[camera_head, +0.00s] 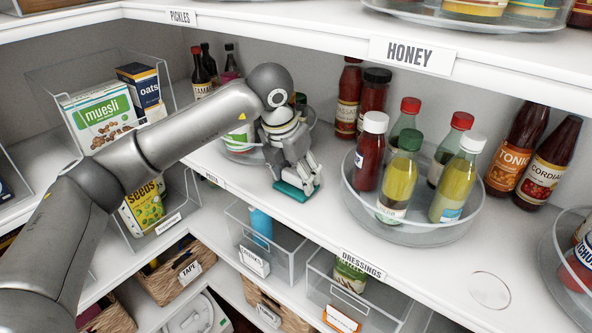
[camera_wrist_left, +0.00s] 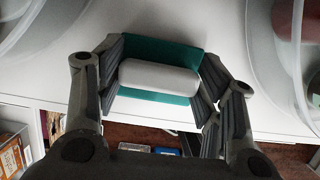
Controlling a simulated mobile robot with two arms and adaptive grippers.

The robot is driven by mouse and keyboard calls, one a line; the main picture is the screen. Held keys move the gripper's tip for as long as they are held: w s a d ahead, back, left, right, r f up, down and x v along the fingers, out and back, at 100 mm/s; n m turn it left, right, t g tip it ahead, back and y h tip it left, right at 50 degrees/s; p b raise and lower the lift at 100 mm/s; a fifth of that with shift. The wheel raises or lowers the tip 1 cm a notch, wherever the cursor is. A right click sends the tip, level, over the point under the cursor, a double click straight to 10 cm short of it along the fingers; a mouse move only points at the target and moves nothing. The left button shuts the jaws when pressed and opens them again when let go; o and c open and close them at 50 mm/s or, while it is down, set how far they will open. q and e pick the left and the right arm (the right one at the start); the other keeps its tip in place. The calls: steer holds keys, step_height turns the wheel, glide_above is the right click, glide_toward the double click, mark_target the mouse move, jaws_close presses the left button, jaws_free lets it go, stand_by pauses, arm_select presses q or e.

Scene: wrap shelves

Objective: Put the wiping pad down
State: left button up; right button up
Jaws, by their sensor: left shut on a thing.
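The wiping pad (camera_wrist_left: 158,75) has a white grip on a teal base and shows between my fingers in the left wrist view. In the head view its teal base (camera_head: 291,193) shows at the white shelf's (camera_head: 335,215) surface, near the front edge. My left gripper (camera_head: 300,178) points down and is shut on the pad's white grip. I cannot tell whether the base touches the shelf or is just above it. My right gripper is not in view.
A clear turntable (camera_head: 410,230) with several bottles stands right of my left gripper. Another turntable (camera_head: 245,155) stands behind my left arm. A faint ring mark (camera_head: 490,291) lies on the shelf at right. Clear bins (camera_head: 275,250) sit below.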

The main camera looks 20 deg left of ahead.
arm_select(q)
steer(key=shift+f, duration=0.1)
steer(key=shift+f+b, duration=0.15)
steer(key=shift+b, duration=0.15)
steer(key=o, duration=0.9)
steer(key=shift+d, duration=0.1)
